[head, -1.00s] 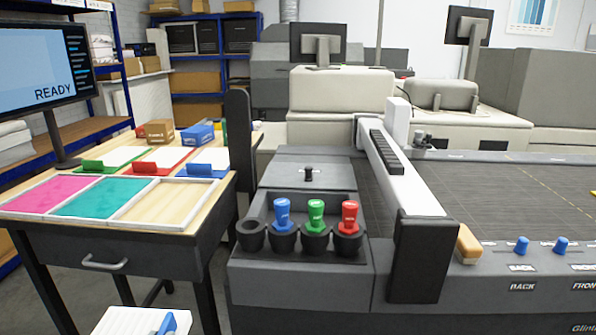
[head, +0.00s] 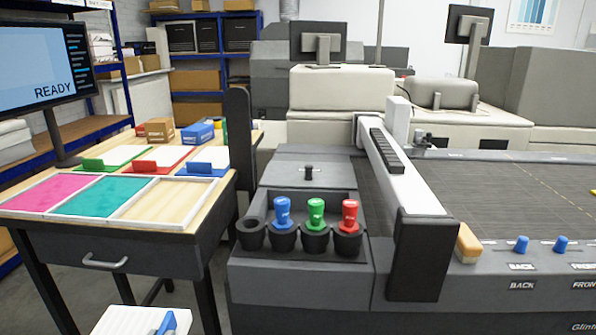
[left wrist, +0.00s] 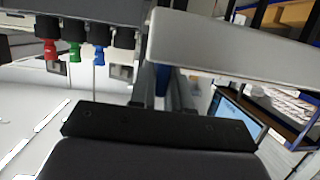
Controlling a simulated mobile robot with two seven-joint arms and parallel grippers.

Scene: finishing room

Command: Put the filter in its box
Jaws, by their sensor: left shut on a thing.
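My left gripper shows only as a dark block (left wrist: 160,130) across the lower part of the left wrist view. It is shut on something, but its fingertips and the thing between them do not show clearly. A pale slab (left wrist: 235,45) crosses the upper right of that view, close to the camera. I cannot tell whether it is the filter. A white ribbed-looking thing (head: 120,321) with a blue part (head: 166,323) is cut off at the bottom of the head view. Small blue (head: 198,131) and brown (head: 159,130) boxes stand at the table's back. Which box is the filter's is unclear.
The wooden table (head: 120,222) at left carries framed colour panels (head: 122,197) and a monitor (head: 45,65). The dark machine holds blue (head: 283,212), green (head: 316,213) and red (head: 350,214) handles in cups, beside an empty cup (head: 251,236). A white beam (head: 395,170) crosses its bed.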

